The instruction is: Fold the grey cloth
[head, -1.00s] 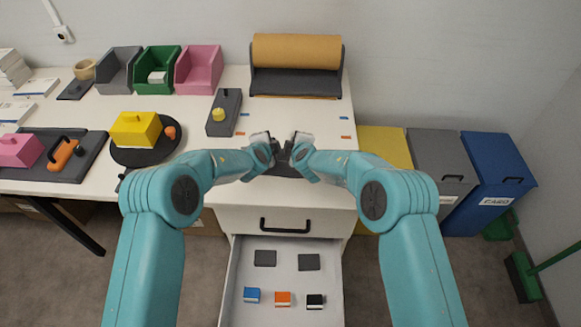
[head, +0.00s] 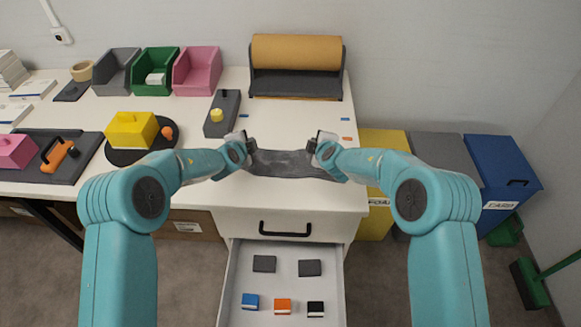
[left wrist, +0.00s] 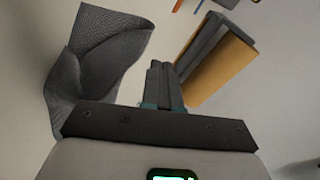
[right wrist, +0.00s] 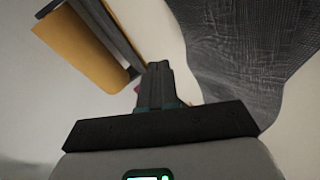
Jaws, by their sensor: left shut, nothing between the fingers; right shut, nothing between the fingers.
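The grey cloth (head: 283,164) lies on the white table near its front edge, a wide strip between my two grippers. In the left wrist view the cloth (left wrist: 92,65) shows raised, bent folds left of the fingers. In the right wrist view it (right wrist: 245,45) spreads right of the fingers. My left gripper (head: 250,147) is at the cloth's left end, shut and empty; its closed fingers show in the left wrist view (left wrist: 160,72). My right gripper (head: 317,146) is at the right end, also shut and empty, with closed fingers in the right wrist view (right wrist: 156,72).
A brown paper roll (head: 297,52) stands behind the cloth. A grey board (head: 222,112) with a yellow knob lies to the left. Bins (head: 197,70) line the back. Below the front edge, a drawer (head: 283,284) stands open with small blocks inside.

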